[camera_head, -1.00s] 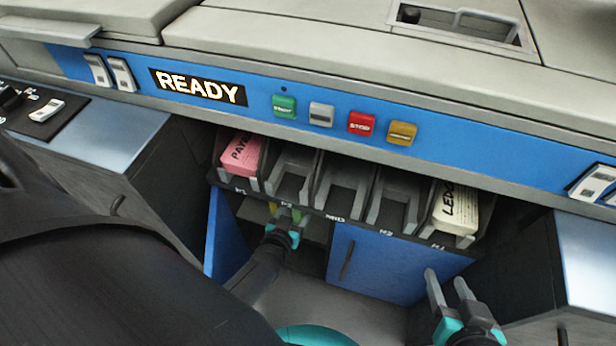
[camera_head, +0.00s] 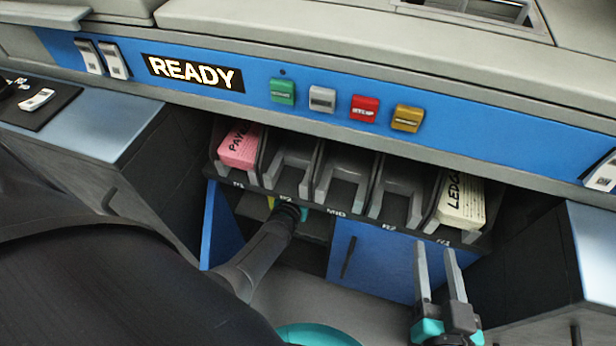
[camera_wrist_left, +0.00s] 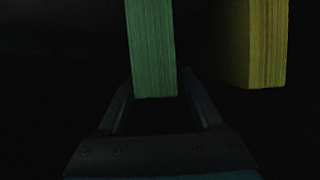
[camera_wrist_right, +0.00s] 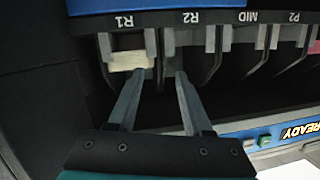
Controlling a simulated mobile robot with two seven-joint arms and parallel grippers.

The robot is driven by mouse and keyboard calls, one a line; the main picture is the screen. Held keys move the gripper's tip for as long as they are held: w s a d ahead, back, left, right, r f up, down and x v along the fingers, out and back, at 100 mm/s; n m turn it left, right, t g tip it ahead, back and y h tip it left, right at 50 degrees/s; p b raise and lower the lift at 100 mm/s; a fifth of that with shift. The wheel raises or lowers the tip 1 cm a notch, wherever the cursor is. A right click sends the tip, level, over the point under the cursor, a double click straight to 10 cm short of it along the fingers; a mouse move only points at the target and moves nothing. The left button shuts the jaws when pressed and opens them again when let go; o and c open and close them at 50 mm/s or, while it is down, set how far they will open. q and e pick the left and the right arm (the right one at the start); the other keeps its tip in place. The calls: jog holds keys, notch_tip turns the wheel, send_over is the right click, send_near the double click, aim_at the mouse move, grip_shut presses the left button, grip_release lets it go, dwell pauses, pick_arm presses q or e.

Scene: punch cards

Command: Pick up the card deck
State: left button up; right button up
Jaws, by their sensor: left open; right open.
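In the left wrist view a green card deck (camera_wrist_left: 152,50) stands with its near end between the tips of my left gripper (camera_wrist_left: 162,88). The fingers are open, one on each side of it, with gaps visible. A yellow card deck (camera_wrist_left: 267,45) is to the right, outside the fingers. In the head view my left arm reaches into the dark opening below the slots, and its fingertips are hidden. A pink deck (camera_head: 240,147) lies in slot P1 and a cream deck (camera_head: 462,203) in slot R1. My right gripper (camera_head: 436,250) is open and empty in front of the slots near R1.
The slot rack (camera_head: 340,210) hangs under the blue panel, with slots P2, MID and R2 empty. A blue door (camera_head: 372,262) is right of the opening; another blue door (camera_head: 222,230) stands open on its left. The panel has several coloured buttons and a READY display (camera_head: 193,72).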

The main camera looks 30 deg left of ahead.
pick_arm(q)
jog(key=shift+w+a+f+b, duration=0.15)
jog(key=shift+w+f+b, duration=0.1)
jog(key=shift+w+b, duration=0.25)
pick_arm(e)
jog(key=shift+s+a+r+m+t, duration=0.15)
jog(key=shift+s+a+r+t, duration=0.15)
jog(key=shift+t, duration=0.2)
jog(key=shift+s+a+r+m+t, duration=0.1)
jog(key=shift+s+r+m+t, duration=0.1)
jog(key=shift+r+t, duration=0.25)
pick_arm(q)
jog(key=shift+w, duration=0.1)
pick_arm(e)
jog(key=shift+f, duration=0.1)
pick_arm(q)
grip_shut()
